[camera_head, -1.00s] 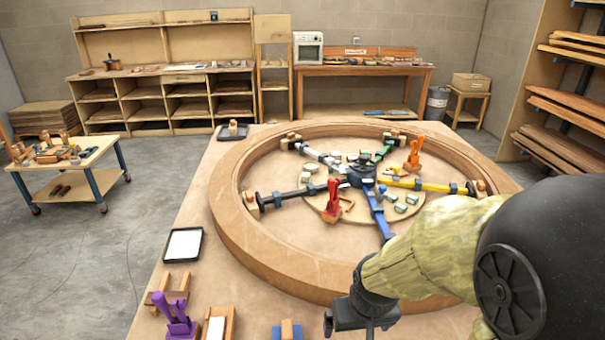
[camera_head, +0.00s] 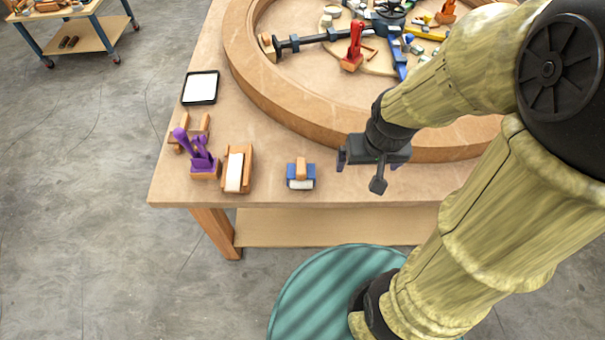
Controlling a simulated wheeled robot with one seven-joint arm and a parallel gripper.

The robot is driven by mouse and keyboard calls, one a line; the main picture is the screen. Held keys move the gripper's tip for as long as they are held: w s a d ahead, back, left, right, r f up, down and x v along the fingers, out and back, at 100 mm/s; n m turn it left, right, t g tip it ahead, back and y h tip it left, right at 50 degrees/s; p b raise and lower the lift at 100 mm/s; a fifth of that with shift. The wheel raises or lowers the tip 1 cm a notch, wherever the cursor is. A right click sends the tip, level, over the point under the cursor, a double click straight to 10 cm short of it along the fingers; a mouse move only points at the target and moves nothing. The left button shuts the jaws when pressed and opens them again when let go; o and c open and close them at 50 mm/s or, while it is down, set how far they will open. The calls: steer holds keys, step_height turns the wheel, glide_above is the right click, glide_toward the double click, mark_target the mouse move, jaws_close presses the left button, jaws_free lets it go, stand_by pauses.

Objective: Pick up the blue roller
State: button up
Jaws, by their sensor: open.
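The blue roller (camera_head: 301,174) stands on the table near its front edge. It has a blue body, a wooden grip on top and a white part showing at the front. My gripper (camera_head: 360,172) is to the right of it, above the tabletop, with its two dark fingers spread apart and nothing between them. A clear gap separates the gripper from the roller.
Left of the roller are a wooden holder with a white face (camera_head: 236,168), a purple clamp (camera_head: 198,153) and a white-topped black tray (camera_head: 200,87). A large curved wooden ring (camera_head: 290,105) rises behind. The tabletop (camera_head: 272,150) around the roller is clear.

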steer(key=shift+o, duration=0.4)
steer(key=g+p, duration=0.2)
steer(key=g, duration=0.1)
glide_above(303, 164)
steer(key=shift+f, duration=0.95)
steer(key=shift+s+f, duration=0.1)
step_height(303, 164, down, 11)
steer(key=shift+f+p, duration=0.1)
steer(key=shift+p, duration=0.6)
steer(key=shift+f, duration=0.45)
steer(key=shift+f, duration=0.1)
